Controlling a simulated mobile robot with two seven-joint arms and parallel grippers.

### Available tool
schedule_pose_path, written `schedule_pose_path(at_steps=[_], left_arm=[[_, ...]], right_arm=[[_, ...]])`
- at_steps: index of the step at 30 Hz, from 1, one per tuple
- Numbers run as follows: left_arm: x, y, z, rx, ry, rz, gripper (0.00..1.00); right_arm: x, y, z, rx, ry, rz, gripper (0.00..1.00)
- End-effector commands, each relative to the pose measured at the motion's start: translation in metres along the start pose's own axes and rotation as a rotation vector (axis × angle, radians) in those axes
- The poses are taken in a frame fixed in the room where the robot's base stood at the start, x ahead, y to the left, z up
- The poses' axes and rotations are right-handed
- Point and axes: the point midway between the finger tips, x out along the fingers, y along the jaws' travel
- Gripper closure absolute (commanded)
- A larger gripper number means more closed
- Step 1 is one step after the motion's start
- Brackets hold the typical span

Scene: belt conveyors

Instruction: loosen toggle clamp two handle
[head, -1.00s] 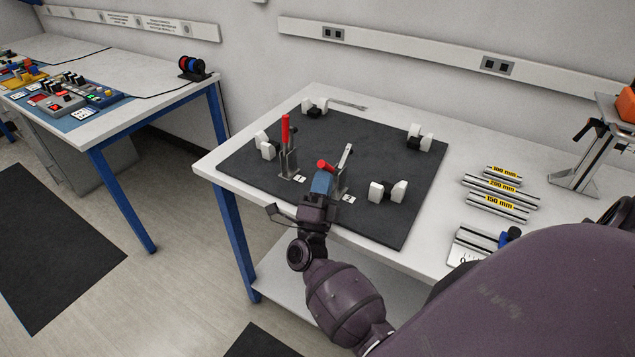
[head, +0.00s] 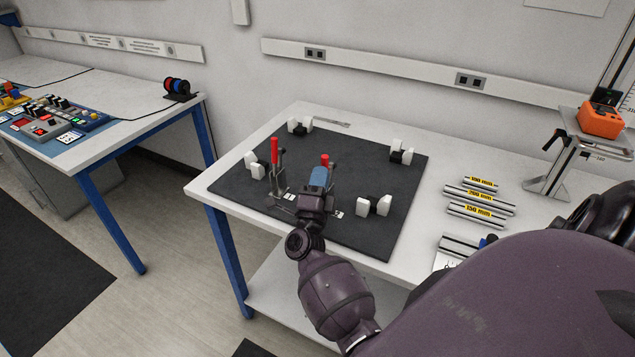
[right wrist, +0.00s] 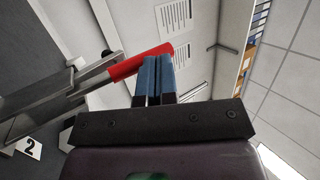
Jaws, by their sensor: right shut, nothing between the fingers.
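Toggle clamp two's red handle (head: 325,159) shows just above my right gripper (head: 319,177) in the head view; most of that clamp is hidden behind the gripper. In the right wrist view, the red handle (right wrist: 139,62) runs from steel bars at the left to the blue fingertips (right wrist: 158,66) and passes behind them. The fingers are shut together with nothing between them; I cannot tell whether they touch the handle. A "2" label (right wrist: 30,148) shows at lower left. Toggle clamp one (head: 275,165), with its red handle upright, stands to the left. My left gripper is out of view.
The clamps stand on a dark mat (head: 345,150) on a white table (head: 424,180). Several white blocks, among them one pair (head: 374,206), sit around the mat. Marked metal bars (head: 478,198) lie at the right. The mat's middle behind the clamps is clear.

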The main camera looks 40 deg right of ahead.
Motion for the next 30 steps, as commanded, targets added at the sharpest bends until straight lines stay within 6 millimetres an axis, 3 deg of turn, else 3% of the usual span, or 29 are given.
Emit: schedule_pose_path(at_steps=[10,30], left_arm=[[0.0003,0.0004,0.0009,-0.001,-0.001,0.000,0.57],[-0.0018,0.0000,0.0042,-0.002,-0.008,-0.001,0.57]], right_arm=[[0.0091,0.0010,-0.0014,0.000,0.000,-0.002,1.00],[0.0093,0.0011,-0.0010,0.001,0.000,-0.001,1.00]])
